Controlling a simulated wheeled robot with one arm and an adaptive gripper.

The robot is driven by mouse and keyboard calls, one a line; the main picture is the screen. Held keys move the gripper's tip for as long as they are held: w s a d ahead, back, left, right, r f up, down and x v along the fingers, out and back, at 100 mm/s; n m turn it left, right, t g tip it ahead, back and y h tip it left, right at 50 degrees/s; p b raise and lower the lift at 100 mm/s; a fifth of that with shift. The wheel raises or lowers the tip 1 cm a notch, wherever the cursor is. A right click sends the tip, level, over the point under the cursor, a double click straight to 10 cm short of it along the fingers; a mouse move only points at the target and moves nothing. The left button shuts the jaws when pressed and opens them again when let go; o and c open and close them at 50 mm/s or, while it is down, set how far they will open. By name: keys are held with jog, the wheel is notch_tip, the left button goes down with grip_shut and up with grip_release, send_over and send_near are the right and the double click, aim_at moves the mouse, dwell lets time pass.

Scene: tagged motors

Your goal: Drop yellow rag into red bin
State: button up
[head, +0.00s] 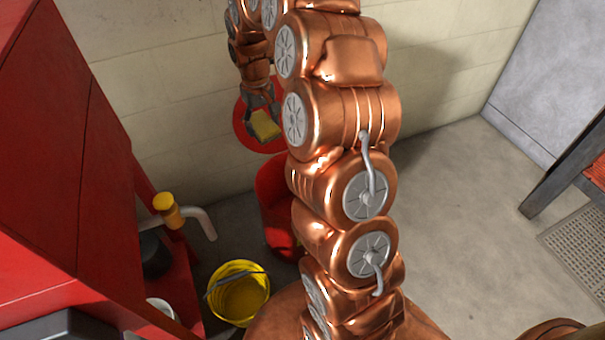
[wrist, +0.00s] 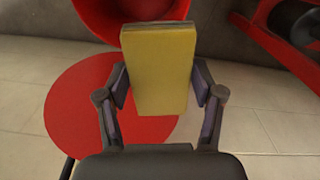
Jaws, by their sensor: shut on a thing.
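My gripper (head: 262,108) is shut on the yellow rag (head: 266,125), which looks like a folded, block-shaped pad. In the wrist view the rag (wrist: 160,70) stands upright between the two fingers of my gripper (wrist: 160,88). The red bin (head: 276,205) stands on the floor near the wall, partly hidden by my arm. Its round red lid (head: 245,132) shows upright behind the rag. In the wrist view the lid (wrist: 85,115) is at left and the bin (wrist: 132,8) is at the top, behind the rag. The rag is apart from the bin's floor; its exact height is unclear.
A red cabinet (head: 60,150) fills the left side, with a yellow-capped pipe (head: 168,208) beside it. A yellow bucket (head: 238,300) stands on the floor near the bin. A block wall (head: 160,80) is behind. The floor at right (head: 450,200) is clear.

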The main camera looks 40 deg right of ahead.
jog(key=s+d+f+b, duration=0.2)
jog(key=f+b, duration=0.1)
jog(key=f, duration=0.4)
jog(key=s+d+f+b, duration=0.2)
jog(key=d+f+b, duration=0.1)
jog(key=f, duration=0.4)
jog(key=s+d+f+b, duration=0.2)
jog(key=f+b, duration=0.3)
jog(key=f, duration=0.3)
jog(key=shift+s+d, duration=0.3)
jog(key=shift+d, duration=0.4)
jog(key=o, duration=1.4)
notch_tip(320, 180, up, 12)
